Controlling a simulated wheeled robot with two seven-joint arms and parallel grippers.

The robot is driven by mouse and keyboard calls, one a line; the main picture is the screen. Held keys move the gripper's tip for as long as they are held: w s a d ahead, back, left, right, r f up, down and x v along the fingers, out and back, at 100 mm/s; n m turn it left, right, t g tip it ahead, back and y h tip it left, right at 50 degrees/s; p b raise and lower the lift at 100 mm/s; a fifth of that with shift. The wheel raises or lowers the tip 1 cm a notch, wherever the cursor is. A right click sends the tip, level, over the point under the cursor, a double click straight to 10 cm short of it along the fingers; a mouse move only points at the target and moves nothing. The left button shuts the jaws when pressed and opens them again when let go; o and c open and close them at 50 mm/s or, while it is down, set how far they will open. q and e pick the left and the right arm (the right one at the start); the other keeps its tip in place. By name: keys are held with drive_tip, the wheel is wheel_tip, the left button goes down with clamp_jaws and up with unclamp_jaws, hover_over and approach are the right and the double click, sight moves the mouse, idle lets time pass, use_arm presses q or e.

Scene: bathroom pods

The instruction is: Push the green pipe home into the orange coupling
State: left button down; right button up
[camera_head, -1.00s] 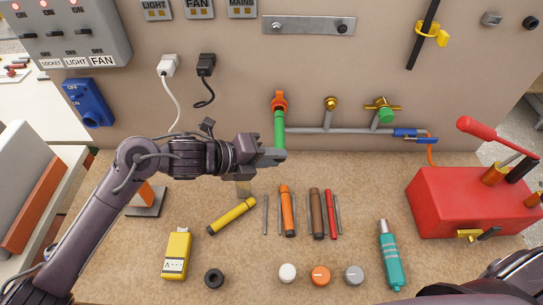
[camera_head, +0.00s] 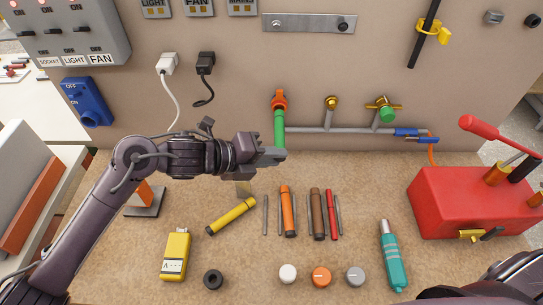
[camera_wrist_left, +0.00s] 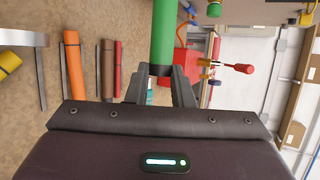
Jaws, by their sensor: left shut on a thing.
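The green pipe (camera_head: 279,130) stands upright in front of the wall panel, its top at the orange coupling (camera_head: 280,101). In the head view the pipe's top meets the coupling's underside; I cannot tell how deep it sits. My left gripper (camera_head: 279,155) is shut on the pipe's lower end. The left wrist view shows the pipe (camera_wrist_left: 163,32) between the two fingers (camera_wrist_left: 161,88), with its end at the fingertips. The coupling does not show clearly in the wrist view. My right gripper is out of view; only part of my right arm shows at the lower right.
Loose tubes, including a yellow one (camera_head: 232,216) and an orange one (camera_head: 287,208), lie on the bench below. A red pressure-test box (camera_head: 465,203) stands at the right.

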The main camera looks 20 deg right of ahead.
use_arm(q)
drive_tip(key=shift+w, duration=0.15)
drive_tip(key=shift+w+d, duration=0.15)
drive_tip(key=shift+w, duration=0.2)
drive_tip(key=shift+w+d+b, duration=0.2)
drive_tip(key=shift+w+b, duration=0.3)
drive_tip(key=shift+w, duration=0.1)
drive_tip(key=shift+w+d+b, duration=0.15)
drive_tip(key=shift+w+b, duration=0.3)
drive_tip(key=shift+w, duration=0.15)
drive_tip(key=c, duration=1.2)
unclamp_jaws()
drive_tip(key=b+v, duration=0.2)
drive_tip(key=v, duration=0.6)
